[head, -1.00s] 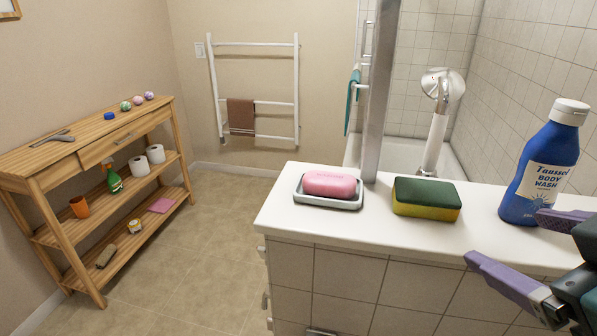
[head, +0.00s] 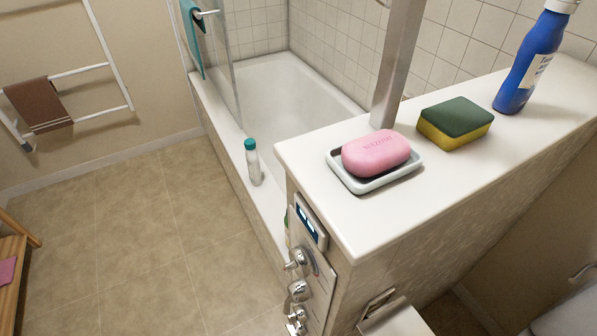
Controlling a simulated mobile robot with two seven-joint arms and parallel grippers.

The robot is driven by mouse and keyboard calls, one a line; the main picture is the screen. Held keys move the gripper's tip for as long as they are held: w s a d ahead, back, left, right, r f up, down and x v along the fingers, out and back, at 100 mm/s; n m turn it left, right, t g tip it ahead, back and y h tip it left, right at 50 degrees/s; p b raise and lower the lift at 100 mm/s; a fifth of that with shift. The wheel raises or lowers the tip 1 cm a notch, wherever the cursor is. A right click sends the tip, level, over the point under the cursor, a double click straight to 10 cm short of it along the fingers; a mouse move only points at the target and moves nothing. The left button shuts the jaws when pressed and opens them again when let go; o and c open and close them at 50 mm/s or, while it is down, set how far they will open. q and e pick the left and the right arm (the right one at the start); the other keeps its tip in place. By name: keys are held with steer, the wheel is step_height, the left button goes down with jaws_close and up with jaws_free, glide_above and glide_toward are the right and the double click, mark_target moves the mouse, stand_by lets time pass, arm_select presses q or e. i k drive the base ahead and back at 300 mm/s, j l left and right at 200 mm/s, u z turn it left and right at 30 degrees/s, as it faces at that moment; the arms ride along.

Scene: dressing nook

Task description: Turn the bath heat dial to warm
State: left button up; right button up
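A control panel (head: 326,282) is on the end face of the tiled half wall, low in the middle of the head view. It has a small display (head: 309,222) at its top. Below it are several chrome knobs in a column: an upper knob (head: 297,259), a middle knob (head: 299,290) and a lower knob (head: 297,318) near the bottom edge. A coloured mark shows beside the upper knob. I cannot tell for sure which knob is the heat dial, nor read its setting. Neither of my grippers is in view.
On the white ledge (head: 480,150) are a pink soap (head: 376,154) in a dish, a green and yellow sponge (head: 456,122) and a blue bottle (head: 530,65). A white bottle with a teal cap (head: 253,165) stands on the rim of the bathtub (head: 285,95). The floor (head: 130,230) at left is clear.

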mark_target(301, 261)
steer(key=i+j+z, duration=0.15)
steer(key=j+z, duration=0.25)
steer(key=j, duration=0.35)
steer(key=j+z, duration=0.35)
steer(key=j, duration=0.4)
steer(key=j+z, duration=0.4)
steer(key=j, duration=0.35)
steer(key=k+j+z, duration=0.2)
steer(key=j+z, duration=0.2)
steer(key=j, duration=0.35)
